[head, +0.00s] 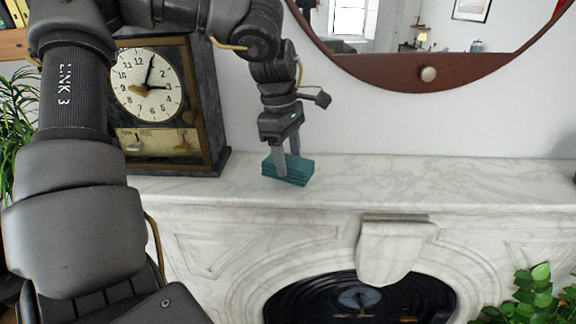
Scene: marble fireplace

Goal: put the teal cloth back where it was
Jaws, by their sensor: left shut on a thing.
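The teal cloth (296,172) is a folded, layered stack on the marble mantel, just right of the clock. My left gripper (281,164) comes down from above and is shut on the cloth. The cloth looks to be at the mantel's top surface; whether it is resting or held slightly above it I cannot tell. Part of the cloth is hidden behind the fingers. My right gripper is not in view.
A dark-framed clock (147,88) stands on the mantel at the left, close to my left arm. A round brown-framed mirror (400,70) hangs above. The marble mantel (440,180) is clear to the right of the cloth. Green plants (535,300) show at the lower right.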

